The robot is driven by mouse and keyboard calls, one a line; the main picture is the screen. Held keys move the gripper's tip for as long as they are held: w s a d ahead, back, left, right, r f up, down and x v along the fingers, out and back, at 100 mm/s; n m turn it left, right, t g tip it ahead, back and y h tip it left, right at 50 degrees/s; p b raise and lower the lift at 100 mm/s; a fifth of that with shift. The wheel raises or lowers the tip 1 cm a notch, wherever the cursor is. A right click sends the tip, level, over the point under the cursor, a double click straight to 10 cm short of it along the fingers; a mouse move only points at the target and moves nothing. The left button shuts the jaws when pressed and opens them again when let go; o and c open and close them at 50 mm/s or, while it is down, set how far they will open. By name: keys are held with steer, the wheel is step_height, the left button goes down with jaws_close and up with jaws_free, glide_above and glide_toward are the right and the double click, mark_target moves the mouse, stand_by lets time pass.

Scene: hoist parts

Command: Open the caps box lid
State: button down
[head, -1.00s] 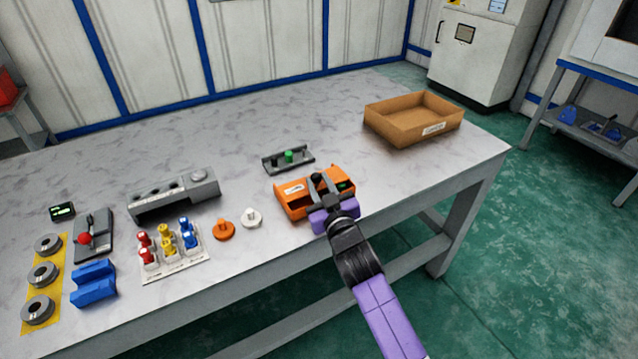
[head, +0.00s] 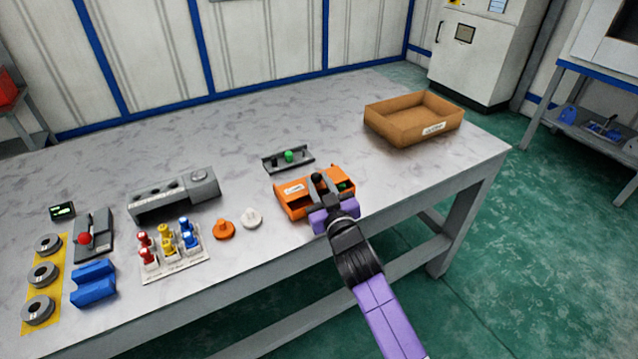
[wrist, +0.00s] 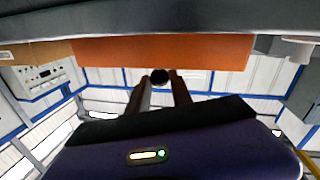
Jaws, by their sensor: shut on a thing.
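The caps box (head: 295,205) is an orange box near the front edge of the table, with a white label on its left part. Dark interior and a bit of green show at its right end. My gripper (head: 320,189) reaches over the box from the front, shut on a small black knob (head: 317,178). In the wrist view, the round black knob (wrist: 160,76) sits between the two fingertips, with the orange box (wrist: 200,52) above it in the picture. My gripper hides part of the box, and I cannot tell how far the lid is open.
A grey rail with a green piece (head: 289,156) lies just behind the box. A cardboard tray (head: 410,128) stands at the back right. The table between is clear.

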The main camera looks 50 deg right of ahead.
mark_target(315, 181)
steer(key=shift+w+d+f+b, duration=0.1)
steer(key=shift+w+d+b, duration=0.05)
steer(key=shift+w+b, duration=0.4)
steer(key=shift+w+d+b, duration=0.1)
steer(key=shift+w+b, duration=0.2)
steer(key=shift+w, duration=0.3)
steer(key=shift+w+d, duration=0.15)
steer(key=shift+w, duration=0.2)
steer(key=c, duration=1.1)
jaws_free()
steer(key=shift+c, duration=0.2)
steer(key=v, duration=0.8)
